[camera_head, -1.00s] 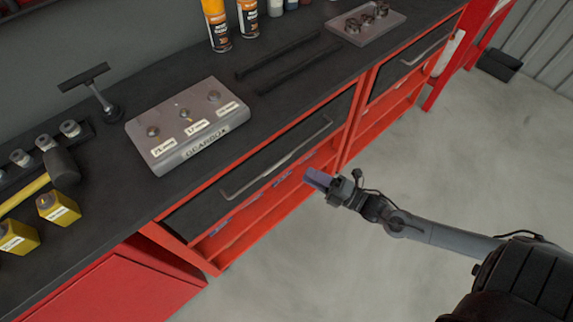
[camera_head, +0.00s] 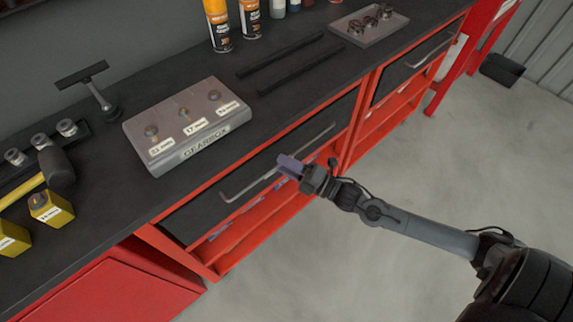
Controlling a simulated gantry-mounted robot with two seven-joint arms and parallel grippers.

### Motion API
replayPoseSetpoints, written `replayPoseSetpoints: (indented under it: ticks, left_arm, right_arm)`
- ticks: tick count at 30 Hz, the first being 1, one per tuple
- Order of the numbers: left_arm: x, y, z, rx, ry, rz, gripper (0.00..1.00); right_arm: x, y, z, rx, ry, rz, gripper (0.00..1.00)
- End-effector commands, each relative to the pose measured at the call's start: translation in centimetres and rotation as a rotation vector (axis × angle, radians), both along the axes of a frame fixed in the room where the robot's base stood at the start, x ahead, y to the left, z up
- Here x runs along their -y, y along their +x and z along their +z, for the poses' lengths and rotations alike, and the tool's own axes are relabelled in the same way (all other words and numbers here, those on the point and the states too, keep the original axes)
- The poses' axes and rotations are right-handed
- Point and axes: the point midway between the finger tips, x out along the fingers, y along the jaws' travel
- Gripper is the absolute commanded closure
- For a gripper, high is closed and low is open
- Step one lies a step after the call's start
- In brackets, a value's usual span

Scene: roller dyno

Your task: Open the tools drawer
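The tools drawer (camera_head: 205,216) is a dark front with a long light-grey bar handle (camera_head: 242,186), set under the black worktop in a red frame. It appears closed. A second dark drawer (camera_head: 400,68) with its own handle sits further right, and no label shows which is the tools drawer. My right gripper (camera_head: 287,163) comes in from the right and its tips overlap the middle of the nearer drawer's handle in the picture. Whether it touches the handle, and whether its fingers are apart, I cannot tell. My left gripper is out of view.
A grey gearbox block (camera_head: 188,124) stands on the worktop, with a hammer (camera_head: 57,168) and yellow blocks (camera_head: 50,208) to its left. Spray cans (camera_head: 218,25) and a metal tray (camera_head: 367,27) stand at the back. An open red shelf lies below the drawer.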

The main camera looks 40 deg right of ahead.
Motion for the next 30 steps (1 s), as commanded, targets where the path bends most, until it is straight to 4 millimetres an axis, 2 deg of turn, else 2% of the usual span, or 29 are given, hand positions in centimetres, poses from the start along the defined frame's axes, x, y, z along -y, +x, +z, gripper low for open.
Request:
replayPoseSetpoints:
  ticks: [1, 8, 30]
  left_arm:
    - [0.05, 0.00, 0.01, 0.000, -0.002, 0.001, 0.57]
    - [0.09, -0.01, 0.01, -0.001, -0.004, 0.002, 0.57]
    - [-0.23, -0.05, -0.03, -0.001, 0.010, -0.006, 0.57]
  right_arm:
    - [-0.01, -0.01, 0.00, 0.000, 0.000, 0.000, 0.65]
    - [0.00, -0.02, 0.00, 0.000, 0.000, 0.000, 1.00]
    - [-0.01, -0.03, -0.01, 0.000, 0.000, 0.000, 1.00]
